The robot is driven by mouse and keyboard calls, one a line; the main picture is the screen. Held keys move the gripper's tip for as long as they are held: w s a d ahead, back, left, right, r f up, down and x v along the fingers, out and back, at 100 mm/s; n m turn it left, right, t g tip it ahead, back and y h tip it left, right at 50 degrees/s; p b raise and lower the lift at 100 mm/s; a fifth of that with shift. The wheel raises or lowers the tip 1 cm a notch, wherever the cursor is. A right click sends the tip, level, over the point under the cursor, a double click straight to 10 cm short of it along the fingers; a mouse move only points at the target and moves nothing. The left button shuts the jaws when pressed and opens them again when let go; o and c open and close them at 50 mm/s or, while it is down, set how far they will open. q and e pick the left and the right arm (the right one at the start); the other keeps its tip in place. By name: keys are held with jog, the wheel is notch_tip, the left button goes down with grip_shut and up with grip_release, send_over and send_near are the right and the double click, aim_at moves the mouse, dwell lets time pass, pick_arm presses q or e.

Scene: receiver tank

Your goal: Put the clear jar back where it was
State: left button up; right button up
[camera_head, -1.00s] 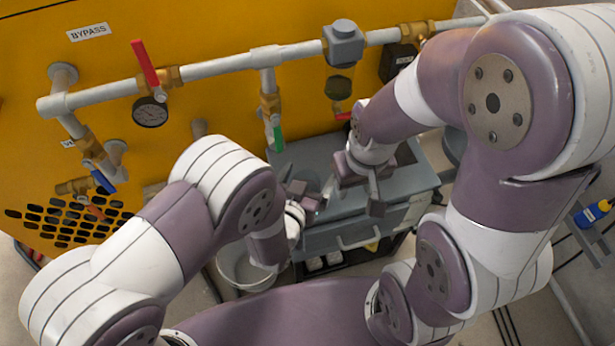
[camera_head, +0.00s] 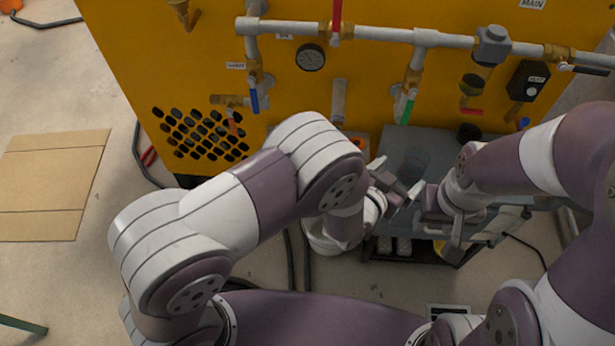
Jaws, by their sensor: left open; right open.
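My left gripper (camera_head: 402,190) is open, at the near left edge of the cart top, on the near side of the jar. My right gripper (camera_head: 443,219) is open, pointing down over the front of the cart, to the right of my left one. Neither gripper visibly holds anything.
A yellow panel (camera_head: 300,110) with grey pipes, a gauge (camera_head: 310,57) and valves stands behind the cart. Flat cardboard (camera_head: 50,185) lies on open floor at left.

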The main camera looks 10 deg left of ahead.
pick_arm(q)
jog(key=a+r+n+g+y, duration=0.2)
jog(key=a+g+y, duration=0.1)
jog(key=a, duration=0.7)
jog(key=a+r+n+g+y, duration=0.2)
jog(key=a+y, duration=0.1)
jog(key=a, duration=0.7)
jog(key=s+a+r+n+g+y, duration=0.2)
jog(key=s+a+g, duration=0.3)
jog(key=s+a, duration=0.6)
jog(key=s+r, duration=0.1)
jog(key=s, duration=0.2)
jog(key=shift+a+g, duration=0.2)
jog(key=shift+g, duration=0.2)
